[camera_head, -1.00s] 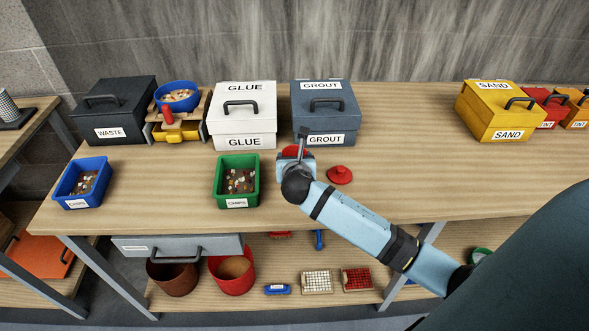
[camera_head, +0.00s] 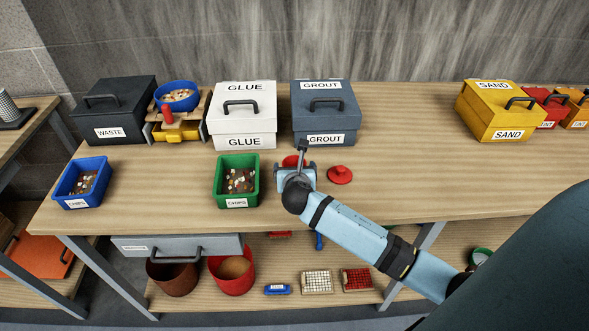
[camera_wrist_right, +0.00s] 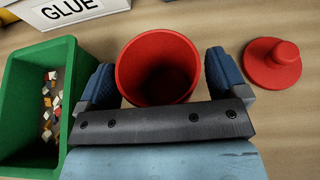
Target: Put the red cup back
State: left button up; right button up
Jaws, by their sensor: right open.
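The red cup (camera_wrist_right: 157,66) stands on the table in the right wrist view, its open mouth facing the camera and its inside dark. In the head view only a bit of its red rim (camera_head: 291,161) shows behind my right gripper (camera_head: 299,165). My right gripper, also in the right wrist view (camera_wrist_right: 159,75), is open, with one blue finger on each side of the cup. I cannot tell whether the fingers touch it. A red knobbed lid (camera_wrist_right: 273,65) lies to the right of the cup, also in the head view (camera_head: 339,175). My left gripper is not in view.
A green chips bin (camera_head: 236,182) stands left of the cup. A grey grout box (camera_head: 325,113) and a white glue box (camera_head: 243,116) stand behind. A yellow sand box (camera_head: 494,110) is far right. The tabletop right of the lid is clear.

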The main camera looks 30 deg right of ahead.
jog(key=v, duration=1.2)
jog(key=s+a+f+m+y, duration=0.1)
jog(key=f, duration=0.1)
jog(key=s+a+f+m+y, duration=0.1)
jog(key=f+m, duration=0.1)
jog(key=s+a+f+m+y, duration=0.1)
jog(key=f+m, duration=0.1)
jog(key=f, duration=0.1)
jog(key=shift+s+a+y, duration=0.3)
jog(key=shift+a, duration=0.05)
jog(key=s+a+f+m+y, duration=0.3)
jog(key=s+f+m, duration=0.2)
jog(key=m, duration=0.6)
jog(key=s+a+f+m+y, duration=0.3)
jog(key=s+a+f+m, duration=0.1)
jog(key=s+m, duration=0.4)
jog(key=f+m, duration=0.1)
jog(key=m, duration=0.1)
jog(key=shift+s+a+m+y, duration=0.2)
jog(key=shift+s+m+y, duration=0.2)
